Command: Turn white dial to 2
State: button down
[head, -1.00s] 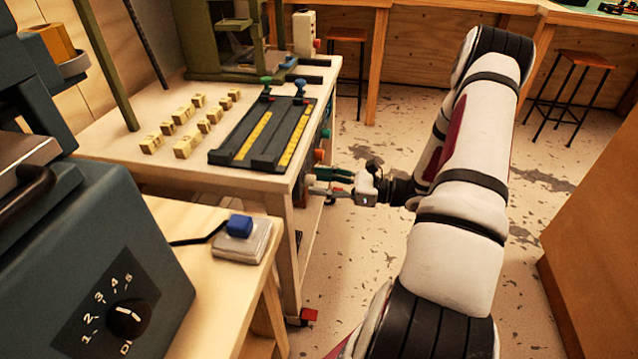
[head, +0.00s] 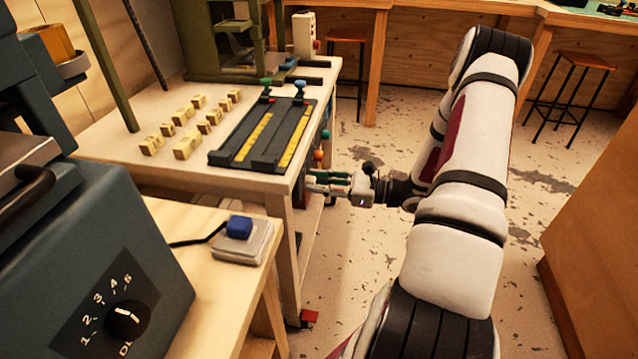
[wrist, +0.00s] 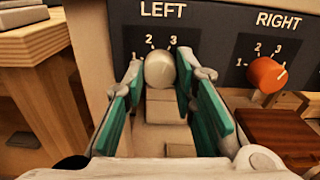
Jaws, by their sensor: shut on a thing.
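The white dial (wrist: 160,69) is a round knob under the word LEFT on a dark panel (wrist: 215,60) in the wrist view. The numbers 2 and 3 show above it, with a 1 partly beside the left finger. I cannot make out where its pointer aims. My gripper (wrist: 160,76) has its green-padded fingers on both sides of the dial and is shut on it. In the head view my gripper (head: 318,183) reaches the right side of the workbench; the white dial cannot be made out there.
An orange dial (wrist: 267,75) marked RIGHT sits right of the white one. In the head view, small blocks and a dark slotted fixture (head: 265,135) lie on the bench (head: 150,105). A grey machine (head: 120,260) with a black dial stands at left. Floor right of the bench is open.

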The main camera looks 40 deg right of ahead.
jog(key=n+b, duration=0.2)
jog(key=n, duration=0.7)
jog(key=shift+d, duration=0.1)
dwell(0.5)
jog(key=c, duration=1.3)
grip_release()
jog(key=v, duration=1.2)
